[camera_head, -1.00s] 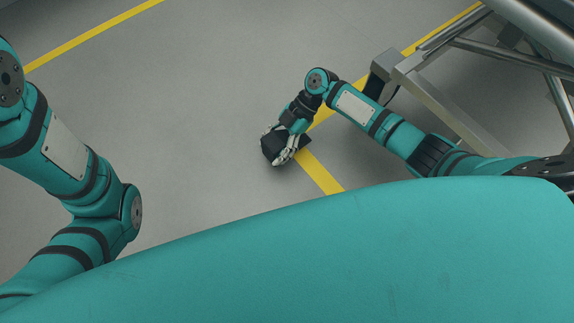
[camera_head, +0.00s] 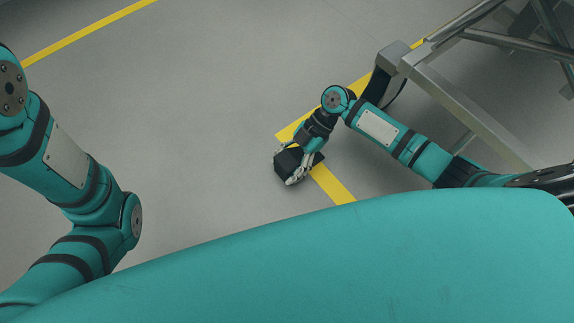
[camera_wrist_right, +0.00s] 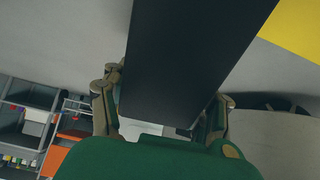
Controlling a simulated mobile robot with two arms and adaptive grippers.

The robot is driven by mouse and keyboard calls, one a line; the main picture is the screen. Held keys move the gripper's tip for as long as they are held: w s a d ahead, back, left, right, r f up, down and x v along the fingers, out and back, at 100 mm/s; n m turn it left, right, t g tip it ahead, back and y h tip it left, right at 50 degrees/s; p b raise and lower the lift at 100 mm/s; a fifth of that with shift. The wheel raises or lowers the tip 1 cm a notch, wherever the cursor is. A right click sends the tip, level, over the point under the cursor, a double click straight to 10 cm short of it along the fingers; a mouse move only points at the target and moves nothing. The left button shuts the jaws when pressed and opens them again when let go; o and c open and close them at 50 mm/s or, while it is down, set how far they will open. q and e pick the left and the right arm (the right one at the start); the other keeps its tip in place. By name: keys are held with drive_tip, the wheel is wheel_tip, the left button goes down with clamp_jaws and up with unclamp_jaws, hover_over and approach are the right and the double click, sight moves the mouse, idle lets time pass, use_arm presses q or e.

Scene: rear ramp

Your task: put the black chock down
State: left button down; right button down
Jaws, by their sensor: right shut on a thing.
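The black chock (camera_head: 287,165) is a dark block near the middle of the head view. In the right wrist view the chock (camera_wrist_right: 185,60) fills the middle, a large dark face between the fingers. My right gripper (camera_head: 298,172) is shut on it; its fingers also show on both sides of the chock in the right wrist view (camera_wrist_right: 160,110). In the head view the chock appears over the grey floor beside the yellow line. I cannot tell whether it touches the floor. My left arm is at the left edge of the head view, but its gripper is out of view.
A yellow floor line (camera_head: 333,186) passes by the chock. A metal frame (camera_head: 470,112) with grey beams stands at the upper right, close to my right arm. The grey floor (camera_head: 200,110) left of the chock is clear. Shelving (camera_wrist_right: 30,120) shows in the right wrist view.

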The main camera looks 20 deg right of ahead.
drive_tip(key=shift+c, duration=1.9)
unclamp_jaws()
drive_tip(key=shift+d+r, duration=0.15)
drive_tip(key=shift+r, duration=0.15)
drive_tip(key=p+v, duration=0.6)
drive_tip(key=v, duration=0.4)
drive_tip(key=shift+w+d+r, duration=0.1)
drive_tip(key=shift+d+r, duration=0.15)
drive_tip(key=shift+w+d+r, duration=0.1)
drive_tip(key=shift+d+r, duration=0.1)
drive_tip(key=shift+d, duration=0.1)
